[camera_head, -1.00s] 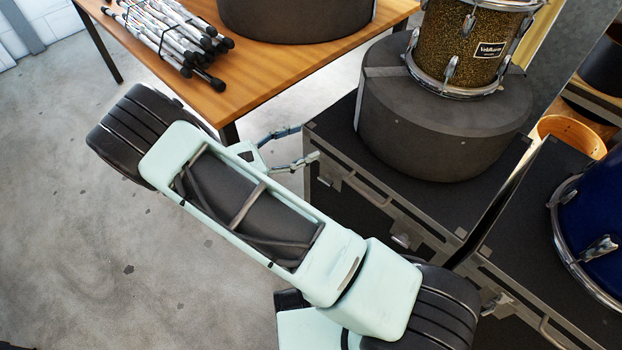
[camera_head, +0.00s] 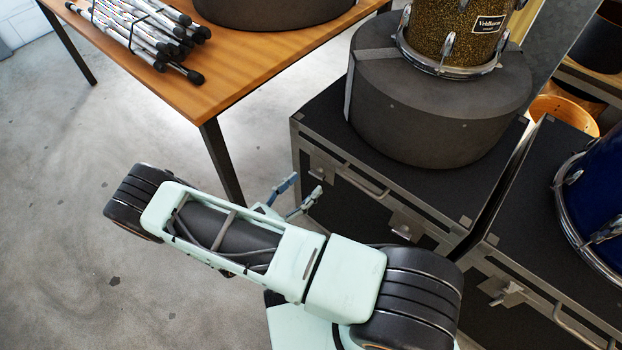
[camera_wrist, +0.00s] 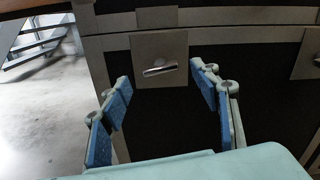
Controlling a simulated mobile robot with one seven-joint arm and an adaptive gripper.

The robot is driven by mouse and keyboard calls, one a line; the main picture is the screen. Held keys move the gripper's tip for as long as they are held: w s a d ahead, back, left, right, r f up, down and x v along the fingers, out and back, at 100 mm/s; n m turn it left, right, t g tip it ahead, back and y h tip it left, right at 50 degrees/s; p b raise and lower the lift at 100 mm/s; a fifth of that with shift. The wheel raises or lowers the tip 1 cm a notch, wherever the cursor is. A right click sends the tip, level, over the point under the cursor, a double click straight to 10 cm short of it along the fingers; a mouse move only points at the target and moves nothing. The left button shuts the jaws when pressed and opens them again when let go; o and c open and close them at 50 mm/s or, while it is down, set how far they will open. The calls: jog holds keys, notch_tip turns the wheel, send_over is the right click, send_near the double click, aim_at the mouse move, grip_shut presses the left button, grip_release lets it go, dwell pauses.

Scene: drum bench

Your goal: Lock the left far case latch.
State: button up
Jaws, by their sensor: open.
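The left case (camera_head: 355,200) is black with metal edging, and its front carries two latches. The left far latch (camera_head: 322,165) is at the corner nearest the table. In the wrist view this latch (camera_wrist: 160,67) is a small silver turn lever, slightly tilted, on a square grey plate (camera_wrist: 172,45). The nearer latch (camera_head: 406,224) is farther right along the same front. My gripper (camera_head: 307,184) is open and empty, just in front of the far latch. In the wrist view its blue-padded fingers (camera_wrist: 160,82) stand either side of the lever, apart from it.
A round dark drum case (camera_head: 430,115) with a gold sparkle drum (camera_head: 455,35) stands on the left case. A second case (camera_head: 540,260) with a blue drum (camera_head: 595,205) is at right. A wooden table (camera_head: 220,75) stands at left. Floor (camera_head: 60,220) is open at left.

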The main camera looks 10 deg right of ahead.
aim_at(314, 175)
jog(key=shift+x, duration=1.95)
jog(key=c, duration=1.2)
